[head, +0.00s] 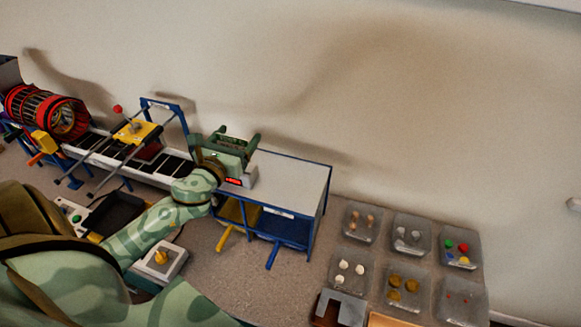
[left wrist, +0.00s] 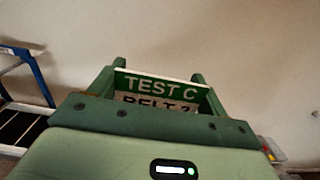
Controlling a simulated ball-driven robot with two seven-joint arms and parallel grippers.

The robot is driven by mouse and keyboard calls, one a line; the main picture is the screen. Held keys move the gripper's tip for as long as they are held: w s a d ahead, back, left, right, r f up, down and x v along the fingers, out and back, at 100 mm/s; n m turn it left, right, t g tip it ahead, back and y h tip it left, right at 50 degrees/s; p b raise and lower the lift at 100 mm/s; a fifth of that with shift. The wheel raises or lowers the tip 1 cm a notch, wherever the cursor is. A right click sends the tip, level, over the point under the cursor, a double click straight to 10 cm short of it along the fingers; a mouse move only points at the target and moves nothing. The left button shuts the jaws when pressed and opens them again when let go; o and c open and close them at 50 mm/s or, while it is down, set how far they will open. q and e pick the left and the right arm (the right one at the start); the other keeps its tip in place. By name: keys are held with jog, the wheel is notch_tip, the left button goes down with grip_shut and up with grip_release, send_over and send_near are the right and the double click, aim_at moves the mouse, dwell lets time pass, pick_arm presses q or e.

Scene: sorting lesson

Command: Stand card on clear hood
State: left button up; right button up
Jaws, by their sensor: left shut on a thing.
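A green and white card (left wrist: 160,88) shows in the left wrist view, with "TEST C" and a partly hidden second line reading "BELT". My left gripper (head: 237,137) is shut on the card, which stands between its two fingers. In the head view the gripper is over the left end of the white-topped blue table (head: 295,180). A pale box with a red display (head: 236,181) is just below it. I cannot make out a clear hood for certain; the gripper hides part of that area. My right gripper is not in view.
A conveyor belt (head: 172,167) with a blue frame (head: 166,103) and a red drum (head: 45,112) lies to the left. Several clear trays of small pieces, one with coloured balls (head: 459,251), are at lower right. The table's right part is bare.

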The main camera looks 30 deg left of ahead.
pick_arm(q)
jog(key=shift+w, duration=0.4)
jog(key=w+d+f+b, duration=0.2)
jog(key=w+d+f, duration=0.2)
jog(key=w+d+f+b, duration=0.3)
jog(key=w+d+f, duration=0.1)
jog(key=d+f, duration=0.1)
jog(key=shift+w+d+f, duration=0.1)
jog(key=shift+w+d, duration=0.05)
jog(key=shift+w, duration=0.1)
jog(key=f+b, duration=0.3)
jog(key=shift+w+d+f, duration=0.2)
jog(key=shift+d+f, duration=0.05)
jog(key=shift+f, duration=0.15)
jog(key=shift+r, duration=0.1)
